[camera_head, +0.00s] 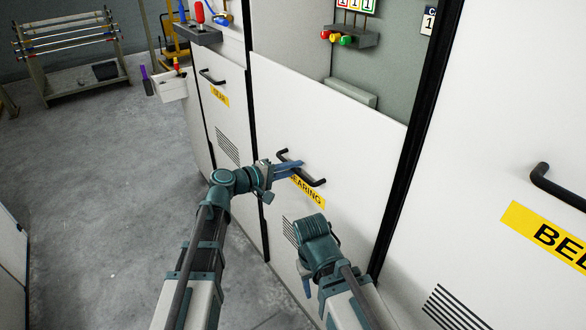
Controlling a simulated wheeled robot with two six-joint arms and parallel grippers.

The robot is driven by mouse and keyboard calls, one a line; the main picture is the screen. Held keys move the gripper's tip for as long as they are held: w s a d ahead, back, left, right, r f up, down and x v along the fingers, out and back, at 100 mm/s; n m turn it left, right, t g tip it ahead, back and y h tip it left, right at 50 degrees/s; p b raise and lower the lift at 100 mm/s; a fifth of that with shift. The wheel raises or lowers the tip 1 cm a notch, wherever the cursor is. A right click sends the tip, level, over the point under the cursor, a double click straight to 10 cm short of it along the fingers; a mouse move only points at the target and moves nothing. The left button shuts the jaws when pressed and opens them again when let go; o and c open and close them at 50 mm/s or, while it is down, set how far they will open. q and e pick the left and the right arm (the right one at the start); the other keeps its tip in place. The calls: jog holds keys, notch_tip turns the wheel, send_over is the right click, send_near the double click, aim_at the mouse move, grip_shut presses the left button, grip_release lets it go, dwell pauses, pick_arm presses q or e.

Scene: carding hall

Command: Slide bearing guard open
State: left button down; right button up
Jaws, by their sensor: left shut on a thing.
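The bearing guard (345,150) is a white panel in the middle of the machine front, with a yellow label reading "EARING", its first letter covered, and black vent slots low down. Its black handle (313,182) sits just above the label. My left gripper (297,168) is shut on this handle, its blue fingers reaching it from the left and hiding part of the bar. Above the panel's top edge a grey recess is visible. My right gripper (305,283) hangs low in front of the panel, mostly hidden behind its own wrist, apart from the handle.
A gear guard (215,110) with its own handle stands to the left, and another labelled panel (510,120) with a black handle to the right. Coloured knobs (340,38) sit in the recess. A rack (75,50) stands far left; grey floor is clear.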

pick_arm(q)
notch_tip(320, 180, down, 33)
jog(key=b, duration=3.1)
jog(key=shift+f, duration=0.2)
jog(key=c, duration=0.8)
grip_release()
jog(key=shift+c, duration=0.2)
jog(key=p+v, duration=0.2)
jog(key=v, duration=1.2)
